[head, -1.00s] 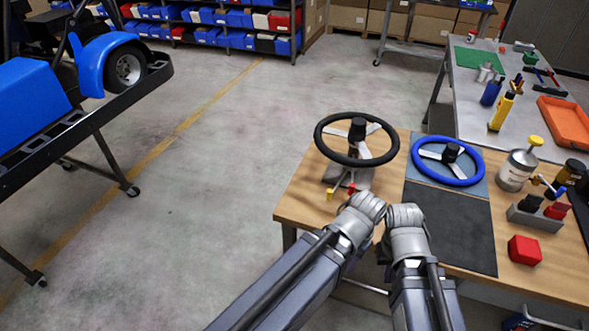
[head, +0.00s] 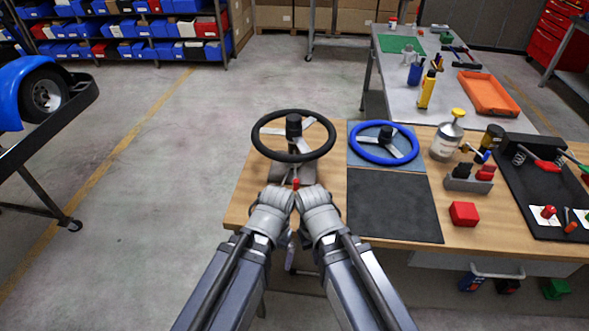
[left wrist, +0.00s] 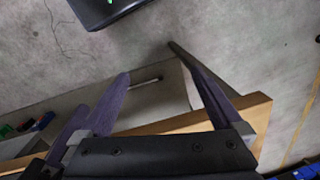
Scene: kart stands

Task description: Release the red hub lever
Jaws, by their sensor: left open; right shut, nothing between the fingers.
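A black steering wheel (head: 318,150) with pale spokes is mounted on a grey stand (head: 279,174) at the table's left end. The red hub lever (head: 296,184) shows as a small red tip at the stand's front, just above my two wrists. My left gripper (head: 271,203) is in front of the stand; its fingers are hidden there. In the left wrist view my left gripper (left wrist: 158,88) is open and empty, above the table edge and floor. My right gripper (head: 317,203) is close beside the left one, shut and empty, its fingertips hidden.
A blue steering wheel (head: 384,158) lies on a grey-blue mat, with a black mat (head: 394,205) in front. A red block (head: 464,213), tool holder (head: 469,180) and silver can (head: 447,138) stand right on the wooden table (head: 330,225).

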